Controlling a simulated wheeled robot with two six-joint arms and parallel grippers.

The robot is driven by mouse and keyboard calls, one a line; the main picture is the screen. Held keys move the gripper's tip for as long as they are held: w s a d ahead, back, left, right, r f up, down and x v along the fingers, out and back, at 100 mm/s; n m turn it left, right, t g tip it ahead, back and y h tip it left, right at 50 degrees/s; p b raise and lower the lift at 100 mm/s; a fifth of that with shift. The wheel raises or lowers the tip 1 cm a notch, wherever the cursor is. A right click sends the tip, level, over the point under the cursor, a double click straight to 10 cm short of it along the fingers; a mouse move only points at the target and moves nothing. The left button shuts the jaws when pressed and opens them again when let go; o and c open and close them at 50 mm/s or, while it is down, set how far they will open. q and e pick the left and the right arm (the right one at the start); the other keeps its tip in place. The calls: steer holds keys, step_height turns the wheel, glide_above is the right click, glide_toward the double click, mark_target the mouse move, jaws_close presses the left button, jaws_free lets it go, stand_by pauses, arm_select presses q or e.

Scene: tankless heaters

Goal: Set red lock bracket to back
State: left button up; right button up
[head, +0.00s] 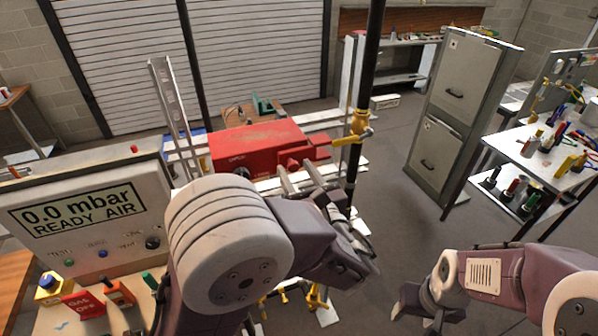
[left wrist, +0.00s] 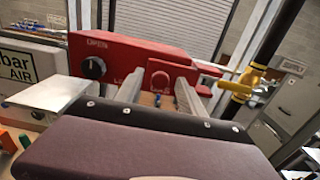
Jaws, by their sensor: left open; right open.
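A red box (head: 255,146) with a black dial on its front stands on a pale metal frame in the middle of the head view. A smaller red bracket with a round boss (head: 291,159) sticks out at its front right; the bracket (left wrist: 162,76) also shows in the left wrist view. My left gripper (head: 299,177) is open, its two grey fingers pointing at the bracket. In the left wrist view the fingers (left wrist: 160,92) stand either side of the boss; I cannot tell if they touch it. My right gripper (head: 420,303) is open and empty at the lower right, over the floor.
A black vertical pipe with a yellow valve (head: 358,128) stands just right of the red box. A control panel with a display (head: 80,207) is at left. Grey cabinets (head: 452,105) and a tool bench (head: 545,150) stand at right, with clear floor before them.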

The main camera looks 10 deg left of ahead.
arm_select(q)
steer(key=shift+s+a, duration=0.3)
steer(key=shift+a, duration=0.2)
steer(key=shift+s+d+f+b, duration=0.1)
steer(key=shift+s+d+b, duration=0.15)
steer(key=shift+b, duration=0.05)
steer(key=s+d, duration=0.1)
steer(key=s+d+b, duration=0.1)
steer(key=shift+d+f, duration=0.15)
steer(key=shift+d, duration=0.15)
steer(key=v, duration=0.1)
steer(key=b+v, duration=0.1)
steer(key=v, duration=0.3)
steer(key=shift+s+a+r+b, duration=0.25)
steer(key=shift+s+a+b, duration=0.1)
steer(key=shift+b, duration=0.05)
arm_select(e)
steer(key=f, duration=0.3)
steer(key=shift+s+a+f, duration=0.1)
steer(key=shift+s+a, duration=0.05)
steer(key=shift+a, duration=0.1)
arm_select(q)
steer(key=shift+w+d, duration=0.1)
steer(key=shift+w, duration=0.05)
arm_select(e)
steer(key=shift+d, duration=0.1)
